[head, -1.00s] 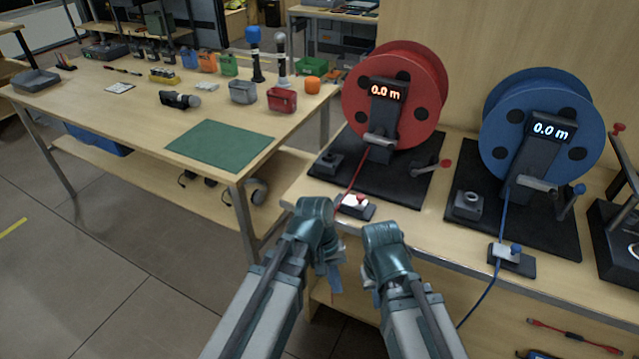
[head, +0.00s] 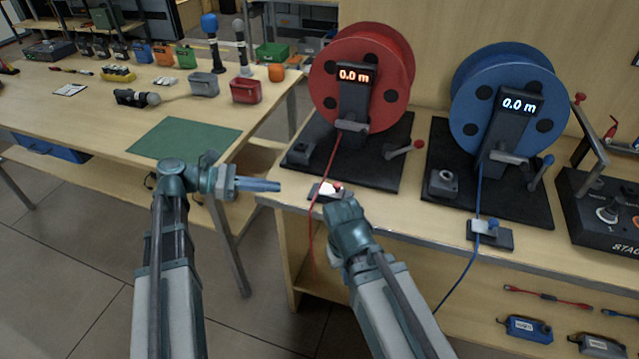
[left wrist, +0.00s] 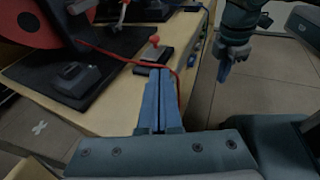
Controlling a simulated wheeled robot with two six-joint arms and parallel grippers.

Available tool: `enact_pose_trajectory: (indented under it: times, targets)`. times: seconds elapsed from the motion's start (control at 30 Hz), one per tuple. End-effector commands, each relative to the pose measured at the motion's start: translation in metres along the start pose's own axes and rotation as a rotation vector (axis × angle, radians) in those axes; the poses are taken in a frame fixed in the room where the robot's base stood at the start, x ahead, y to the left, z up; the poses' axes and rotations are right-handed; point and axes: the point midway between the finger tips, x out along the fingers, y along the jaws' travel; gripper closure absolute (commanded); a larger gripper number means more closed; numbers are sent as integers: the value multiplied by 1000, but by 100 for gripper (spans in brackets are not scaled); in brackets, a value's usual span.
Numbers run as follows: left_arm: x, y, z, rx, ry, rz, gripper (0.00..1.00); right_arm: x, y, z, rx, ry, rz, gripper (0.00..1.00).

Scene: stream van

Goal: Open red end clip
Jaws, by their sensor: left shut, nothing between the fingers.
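The red end clip (head: 328,192) is a small white clip with a red knob on a black base, at the bench's front edge below the red reel (head: 362,75). It also shows in the left wrist view (left wrist: 150,54). The red cable (head: 333,165) runs from the reel to the clip and hangs over the edge. My left gripper (head: 279,186) is shut and empty, pointing right, a little left of the clip and apart from it. Its fingers (left wrist: 159,72) show in the left wrist view. My right gripper (left wrist: 222,72) is over the floor in that view; its jaws are unclear.
A blue reel (head: 508,90) with its own clip (head: 486,232) stands to the right. A crank (head: 405,150) stands by the red reel. A table with a green mat (head: 185,139) is at the left. Floor shows between table and bench.

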Motion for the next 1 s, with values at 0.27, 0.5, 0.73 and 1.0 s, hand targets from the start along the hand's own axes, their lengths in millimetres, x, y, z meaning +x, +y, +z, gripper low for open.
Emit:
enact_pose_trajectory:
  times: [0.27, 0.5, 0.73, 1.0]
  targets:
    - [-13, 6, 9, -57, -58, 24, 100, 0, 0, 0, 0, 0, 0, 100]
    - [17, 6, 8, -55, -56, 20, 100, 8, -1, 0, 0, 0, 0, 100]
    - [65, 7, 11, -54, -56, 19, 100, 18, -2, -1, 0, 0, 0, 100]
    - [108, 9, 14, -54, -55, 21, 100, 26, -2, -2, 0, 0, 0, 100]
